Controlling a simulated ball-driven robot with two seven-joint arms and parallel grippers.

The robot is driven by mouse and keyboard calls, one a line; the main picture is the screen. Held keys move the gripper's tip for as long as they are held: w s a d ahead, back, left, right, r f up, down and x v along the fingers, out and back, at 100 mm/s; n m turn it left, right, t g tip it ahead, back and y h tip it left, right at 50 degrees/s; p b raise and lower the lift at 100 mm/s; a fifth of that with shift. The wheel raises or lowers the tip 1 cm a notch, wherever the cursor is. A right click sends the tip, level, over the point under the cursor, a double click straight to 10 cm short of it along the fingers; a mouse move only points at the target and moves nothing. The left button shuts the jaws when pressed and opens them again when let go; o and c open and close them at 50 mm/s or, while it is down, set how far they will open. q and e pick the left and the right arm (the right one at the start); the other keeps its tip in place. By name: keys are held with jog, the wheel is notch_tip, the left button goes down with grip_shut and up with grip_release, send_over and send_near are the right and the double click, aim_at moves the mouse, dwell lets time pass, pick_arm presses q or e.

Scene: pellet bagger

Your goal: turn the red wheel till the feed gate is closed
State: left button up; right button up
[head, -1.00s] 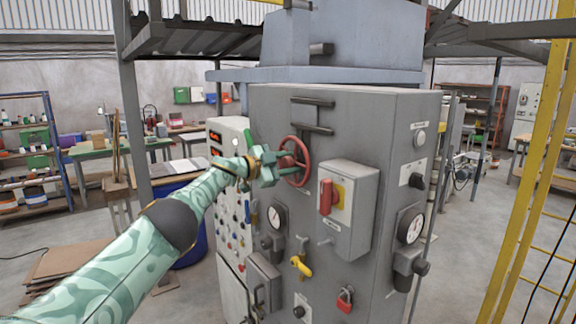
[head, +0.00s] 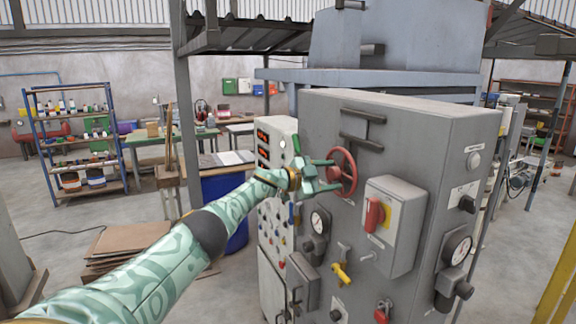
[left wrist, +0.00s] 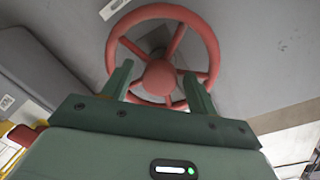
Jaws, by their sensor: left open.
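The red wheel (head: 344,172) is mounted on the front of the grey cabinet, high on its left side. It also shows in the left wrist view (left wrist: 162,77), with spokes and a round hub. My left gripper (head: 328,176) is open at the wheel. In the left wrist view its two fingers (left wrist: 158,88) stand apart, one on each side of the hub, over the lower part of the wheel. I cannot tell whether they touch it. The feed gate cannot be made out. My right gripper is not in view.
The grey cabinet (head: 420,130) also carries a switch box with a red handle (head: 375,214), a yellow valve handle (head: 341,273), a red padlock (head: 383,312) and gauges. A panel of buttons (head: 272,215) stands left of it. A blue barrel (head: 226,190) is behind my arm.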

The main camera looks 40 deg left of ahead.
pick_arm(q)
jog(key=v, duration=0.4)
jog(key=shift+s+a+p, duration=0.15)
jog(key=shift+s+p, duration=0.15)
jog(key=shift+p, duration=0.1)
jog(key=b, duration=0.3)
send_near(330, 175)
jog(key=shift+v, duration=2.4)
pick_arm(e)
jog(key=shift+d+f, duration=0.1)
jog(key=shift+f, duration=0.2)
pick_arm(q)
jog(key=shift+r, duration=0.15)
